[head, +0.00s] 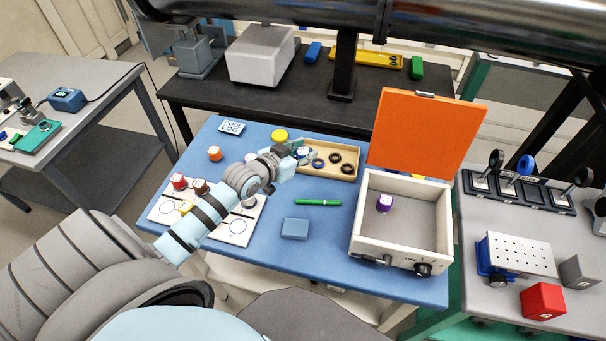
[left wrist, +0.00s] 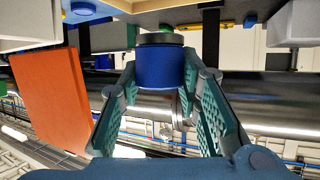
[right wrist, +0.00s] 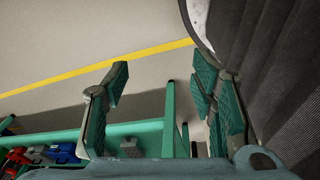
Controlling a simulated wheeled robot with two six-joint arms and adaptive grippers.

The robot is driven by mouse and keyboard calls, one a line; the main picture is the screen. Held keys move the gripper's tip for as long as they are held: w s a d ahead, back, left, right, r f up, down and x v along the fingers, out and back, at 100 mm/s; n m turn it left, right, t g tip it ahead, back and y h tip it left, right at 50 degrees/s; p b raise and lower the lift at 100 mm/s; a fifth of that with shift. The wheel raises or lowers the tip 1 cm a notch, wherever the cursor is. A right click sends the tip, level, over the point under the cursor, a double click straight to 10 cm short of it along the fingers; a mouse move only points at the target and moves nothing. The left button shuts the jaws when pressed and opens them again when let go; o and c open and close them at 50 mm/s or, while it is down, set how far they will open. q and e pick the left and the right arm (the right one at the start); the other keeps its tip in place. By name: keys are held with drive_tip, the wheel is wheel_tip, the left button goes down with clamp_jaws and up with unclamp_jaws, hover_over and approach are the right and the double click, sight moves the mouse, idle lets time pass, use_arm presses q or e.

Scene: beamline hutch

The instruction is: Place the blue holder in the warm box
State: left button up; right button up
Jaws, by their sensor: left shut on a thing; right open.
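My left gripper (head: 298,154) is shut on the blue holder (left wrist: 160,66), a short blue cylinder with a dark rim, which sits between its green fingers in the left wrist view. In the head view the gripper is over the blue table near the tan tray, and the holder is mostly hidden by the fingers. The warm box (head: 398,253) is a white open box at the table's right, its orange lid (head: 424,133) standing up. A purple holder (head: 384,203) stands inside, with bare floor around it. My right gripper (right wrist: 162,88) is open and empty, away from the table.
A green pen (head: 318,202) and a blue block (head: 295,229) lie between the white board (head: 160,214) and the box. Yellow (head: 280,135) and orange (head: 215,153) pieces stand at the back left.

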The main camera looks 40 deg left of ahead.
sight(301, 188)
use_arm(q)
drive_tip(key=f+b, duration=0.1)
drive_tip(key=f, duration=0.3)
drive_tip(key=f+b, duration=0.2)
drive_tip(key=f, duration=0.1)
drive_tip(key=s+f+b, duration=0.1)
drive_tip(key=f+b, duration=0.1)
drive_tip(key=f, duration=0.2)
drive_tip(key=shift+f, duration=0.35)
drive_tip(key=shift+w, duration=0.15)
drive_tip(key=shift+r, duration=0.1)
drive_tip(key=shift+f, duration=0.25)
drive_tip(key=o, duration=1.2)
drive_tip(key=shift+r, duration=0.1)
use_arm(e)
drive_tip(key=f, duration=0.3)
drive_tip(key=s+f, duration=0.1)
drive_tip(key=f, duration=0.1)
drive_tip(key=shift+s+f, duration=0.2)
drive_tip(key=shift+f, duration=0.2)
